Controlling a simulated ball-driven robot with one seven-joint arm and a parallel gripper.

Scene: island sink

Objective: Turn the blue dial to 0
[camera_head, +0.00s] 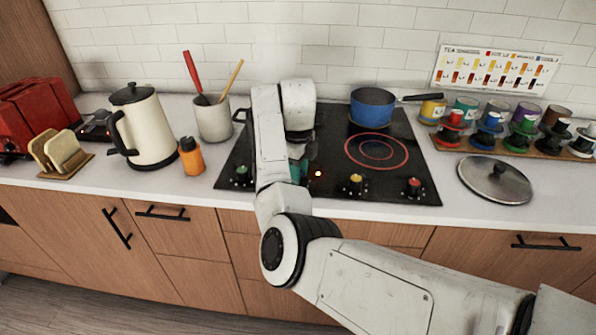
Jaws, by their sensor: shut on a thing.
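The black cooktop (420,165) carries a row of dials along its front edge: a green dial (241,171) at the left, a yellow dial (356,181) and a red dial (413,186) at the right. My gripper (300,172) points down at the front edge between the green and yellow dials. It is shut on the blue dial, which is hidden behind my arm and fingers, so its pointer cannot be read. A small orange light (318,173) glows just right of my gripper.
A blue pot (372,108) stands at the cooktop's back. A red-ringed burner (376,150) is bare at the right. A kettle (155,132), orange bottle (192,158) and utensil crock (213,121) stand left. A lid (494,181) lies right, before the tea rack (540,147).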

